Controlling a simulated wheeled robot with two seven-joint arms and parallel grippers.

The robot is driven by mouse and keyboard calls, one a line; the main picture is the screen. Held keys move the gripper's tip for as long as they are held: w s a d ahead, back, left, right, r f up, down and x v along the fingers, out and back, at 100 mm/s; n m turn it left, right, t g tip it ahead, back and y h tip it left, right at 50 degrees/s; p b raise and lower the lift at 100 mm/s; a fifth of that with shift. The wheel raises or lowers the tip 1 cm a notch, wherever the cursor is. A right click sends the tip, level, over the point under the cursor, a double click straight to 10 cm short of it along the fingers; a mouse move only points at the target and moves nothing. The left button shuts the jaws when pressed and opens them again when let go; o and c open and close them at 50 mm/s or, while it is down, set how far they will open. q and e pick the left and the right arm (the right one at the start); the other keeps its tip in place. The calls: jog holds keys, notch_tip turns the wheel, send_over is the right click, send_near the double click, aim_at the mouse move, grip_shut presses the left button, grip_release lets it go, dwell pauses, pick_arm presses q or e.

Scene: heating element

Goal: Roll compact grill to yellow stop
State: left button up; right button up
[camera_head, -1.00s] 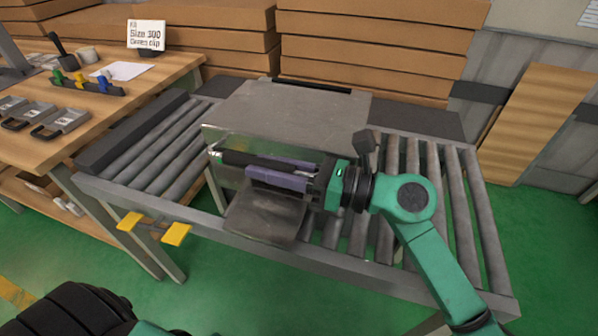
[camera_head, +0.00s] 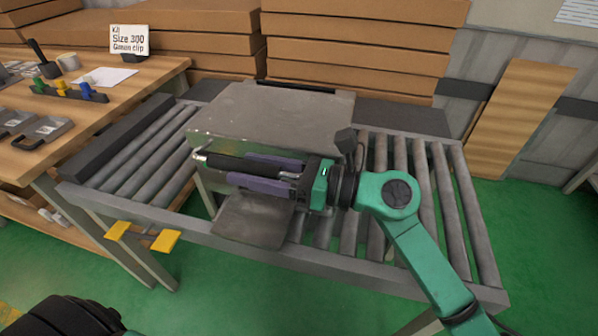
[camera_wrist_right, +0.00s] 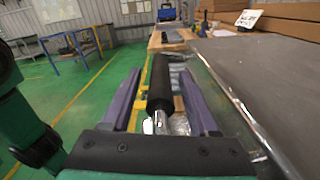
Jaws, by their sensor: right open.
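The compact grill (camera_head: 272,113) is a grey metal box with a flat top, standing on the roller conveyor. Its front has a black bar handle (camera_head: 225,162), also seen in the right wrist view (camera_wrist_right: 161,82), and a lowered grey plate (camera_head: 255,220). My right gripper (camera_head: 236,170) is at the front of the grill, open, with a purple finger on either side of the handle; the bar runs between the fingers without a visible grip. The yellow stop (camera_head: 142,237) is on the conveyor's front rail, left of the grill. My left gripper is not seen.
Bare rollers (camera_head: 150,150) lie left of the grill, with a dark bar (camera_head: 117,138) along the conveyor's left end. A wooden table (camera_head: 60,137) with clips and a sign stands further left.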

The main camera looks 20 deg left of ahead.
jog(key=shift+d, duration=0.25)
pick_arm(q)
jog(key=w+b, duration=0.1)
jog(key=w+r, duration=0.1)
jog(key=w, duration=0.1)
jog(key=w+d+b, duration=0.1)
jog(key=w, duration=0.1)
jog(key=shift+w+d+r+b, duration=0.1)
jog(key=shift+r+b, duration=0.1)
jog(key=shift+b, duration=0.1)
pick_arm(e)
jog(key=w+d, duration=0.1)
jog(key=d, duration=1.3)
